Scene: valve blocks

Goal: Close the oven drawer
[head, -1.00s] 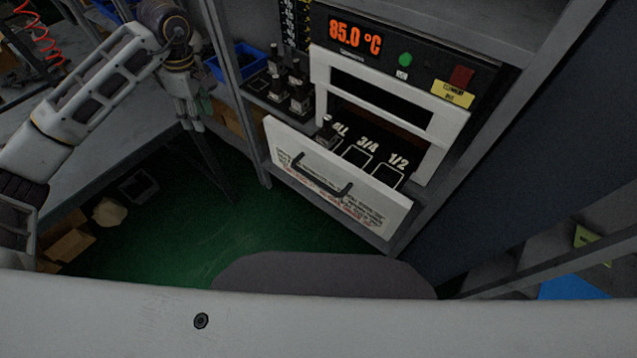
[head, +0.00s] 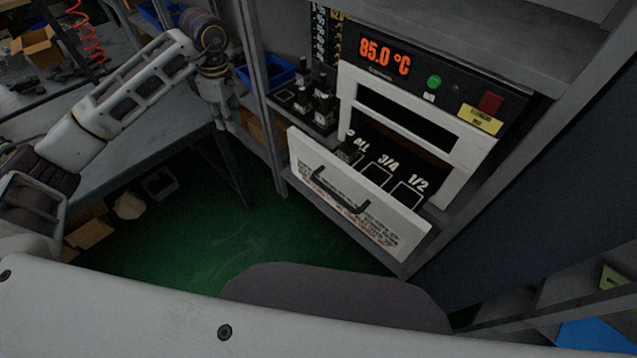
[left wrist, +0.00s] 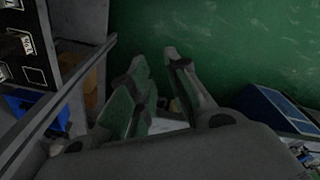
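The oven (head: 408,75) has an orange display reading 85.0 °C. Its drawer (head: 355,200) stands open, with a white front panel and a black bar handle (head: 339,192). My right gripper is out of view.
Several dark valve blocks (head: 322,103) stand on the shelf left of the oven, by a blue bin (head: 268,74). A grey shelf post (head: 259,100) stands between my left gripper and the drawer. Green floor (head: 240,240) is clear before the drawer.

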